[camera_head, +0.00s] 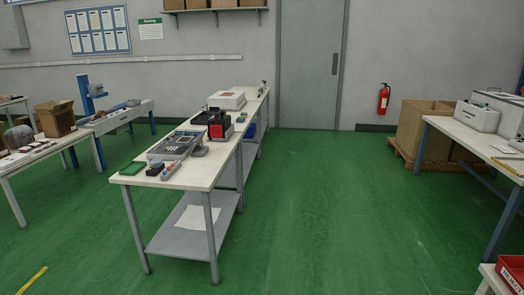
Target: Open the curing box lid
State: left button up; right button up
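A low white box (229,96) with a brownish panel on its top stands toward the far end of the long middle bench (213,165). A white box (477,116) with rounded edges stands on the right table (466,139), with a grey-white case (508,108) beside it, cut by the right edge. I cannot tell for sure which of these is the curing box. The boxes look shut, but they are small and far off. Neither of my grippers shows in the head view.
Cardboard boxes on a pallet (398,155) stand behind the right table. Open green floor (330,220) lies between the benches.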

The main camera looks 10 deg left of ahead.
aim_at(219, 99)
jog(key=i+j+u, duration=0.9)
jog(key=i+u, duration=0.7)
